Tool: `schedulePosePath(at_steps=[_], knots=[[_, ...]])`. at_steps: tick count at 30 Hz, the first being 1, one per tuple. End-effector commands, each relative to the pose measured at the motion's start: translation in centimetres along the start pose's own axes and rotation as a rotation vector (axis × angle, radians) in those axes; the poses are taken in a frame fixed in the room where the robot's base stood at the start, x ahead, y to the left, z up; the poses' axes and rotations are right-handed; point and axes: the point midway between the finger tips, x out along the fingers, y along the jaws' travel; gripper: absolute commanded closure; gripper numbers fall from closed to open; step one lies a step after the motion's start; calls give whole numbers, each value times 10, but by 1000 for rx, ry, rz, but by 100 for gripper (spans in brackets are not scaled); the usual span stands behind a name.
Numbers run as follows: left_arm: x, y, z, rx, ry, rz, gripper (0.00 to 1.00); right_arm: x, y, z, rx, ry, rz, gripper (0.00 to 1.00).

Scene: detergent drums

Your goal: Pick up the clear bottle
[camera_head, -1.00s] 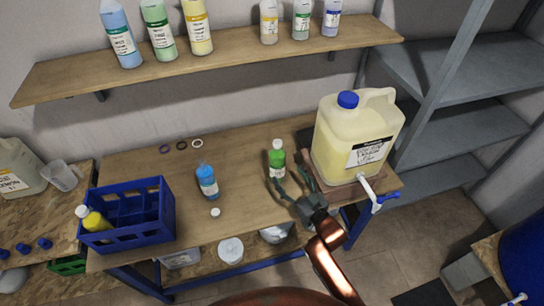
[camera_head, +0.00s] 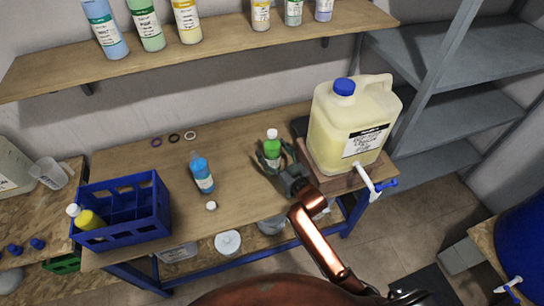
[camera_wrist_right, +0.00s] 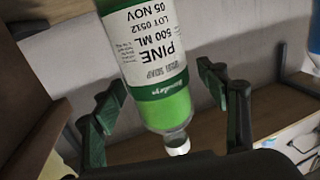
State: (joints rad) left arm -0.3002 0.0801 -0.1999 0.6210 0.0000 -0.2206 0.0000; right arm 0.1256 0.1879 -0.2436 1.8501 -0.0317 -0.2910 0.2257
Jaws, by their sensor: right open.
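The clear bottle, holding green liquid (camera_head: 272,144), stands upright on the wooden table, left of the big yellow jug. It has a white cap and a white label. In the right wrist view the bottle (camera_wrist_right: 158,50) appears upside down, with "PINE 500 ML" on its label. My right gripper (camera_head: 275,160) is open, with one finger on either side of the bottle. In the right wrist view a gap shows between the bottle and each finger of the gripper (camera_wrist_right: 160,88). My left gripper is not in view.
The yellow jug (camera_head: 333,130) with a tap stands close on the right. Three rings lie at the back. A shelf (camera_head: 230,40) with several bottles hangs above.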

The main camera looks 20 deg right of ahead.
Motion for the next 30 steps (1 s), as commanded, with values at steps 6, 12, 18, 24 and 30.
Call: schedulePosePath(at_steps=[6,12,18,24,30], knots=[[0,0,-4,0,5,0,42,-1,1,0,0,0,1,38],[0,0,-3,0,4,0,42,-1,1,0,0,0,2,52],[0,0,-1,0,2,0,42,-1,1,0,0,0,2,66],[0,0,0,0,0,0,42,-1,1,0,0,0,2,79],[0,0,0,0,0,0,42,-1,1,0,0,0,2,93]])
